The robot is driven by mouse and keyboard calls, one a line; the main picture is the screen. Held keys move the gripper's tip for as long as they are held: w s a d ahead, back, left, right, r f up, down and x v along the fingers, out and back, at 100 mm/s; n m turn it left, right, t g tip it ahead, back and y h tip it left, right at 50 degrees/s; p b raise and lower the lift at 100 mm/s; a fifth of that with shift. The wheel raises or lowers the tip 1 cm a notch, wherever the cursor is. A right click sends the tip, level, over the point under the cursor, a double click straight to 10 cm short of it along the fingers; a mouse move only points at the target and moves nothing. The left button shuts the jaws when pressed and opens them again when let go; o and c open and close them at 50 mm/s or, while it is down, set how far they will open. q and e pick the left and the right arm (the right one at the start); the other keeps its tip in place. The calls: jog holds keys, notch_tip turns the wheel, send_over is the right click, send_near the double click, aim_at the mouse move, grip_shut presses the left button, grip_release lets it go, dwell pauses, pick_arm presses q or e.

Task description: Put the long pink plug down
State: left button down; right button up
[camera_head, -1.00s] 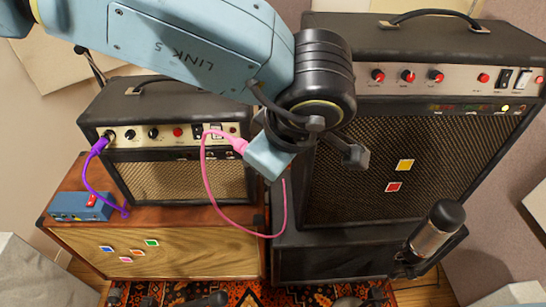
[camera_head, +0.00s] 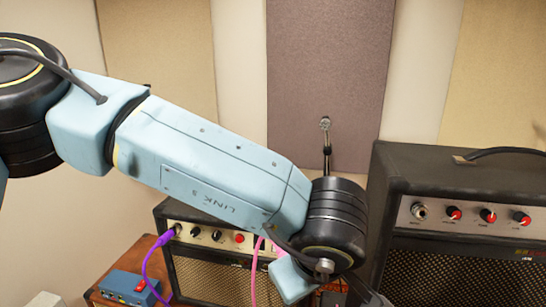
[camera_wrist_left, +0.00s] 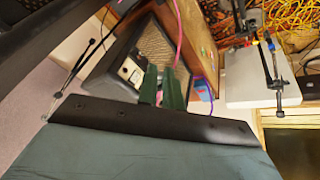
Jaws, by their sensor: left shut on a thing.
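The pink cable (camera_head: 255,272) of the long pink plug shows beside my arm, in front of the small amp (camera_head: 218,282). In the left wrist view the pink cable (camera_wrist_left: 178,35) runs down to my left gripper (camera_wrist_left: 161,88), whose two dark green fingers are close together. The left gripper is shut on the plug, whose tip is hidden. In the head view my left arm's wrist covers the gripper. My right gripper is not in view.
A large amp (camera_head: 455,275) stands on the right. A purple cable (camera_head: 150,262) runs from the small amp towards a blue pedal box (camera_head: 128,284) at lower left. A microphone stand (camera_head: 326,140) stands behind. The left wrist view shows a pale block (camera_wrist_left: 255,85) and coiled orange cables (camera_wrist_left: 285,15).

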pick_arm(q)
jog(key=w+a+f+m+h, duration=0.1)
jog(key=a+f+m, duration=0.2)
jog(key=a, duration=1)
jog(key=w+a+f+m+h, duration=0.1)
jog(key=a+f, duration=0.5)
jog(key=a, duration=0.7)
jog(key=shift+w+m+g+h, duration=0.3)
jog(key=shift+w+m, duration=0.2)
jog(key=shift+m, duration=0.6)
